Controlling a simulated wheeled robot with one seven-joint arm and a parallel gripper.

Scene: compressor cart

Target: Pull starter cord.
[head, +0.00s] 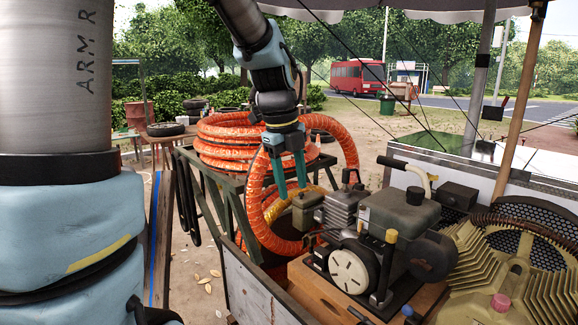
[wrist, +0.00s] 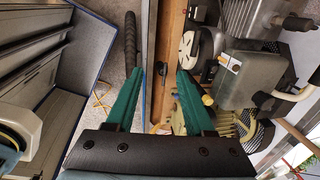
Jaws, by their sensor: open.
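The small engine (head: 400,215) sits on the cart's wooden deck, with a round cream starter cover (head: 349,271) on its near face. A cream slotted cover also shows in the wrist view (wrist: 188,48), right of the fingers. A small dark part lies beside the cover in the head view; I cannot tell whether it is the cord's handle. No stretched cord is visible. My gripper (head: 292,190) points down, left of the engine and in front of the orange hose. Its teal fingers are apart and empty, also in the wrist view (wrist: 158,76).
A thick orange hose (head: 225,140) is coiled on a green frame and loops down behind my gripper. A finned yellow-beige machine (head: 500,270) stands at right. A wooden edge (wrist: 168,60) runs below the fingers.

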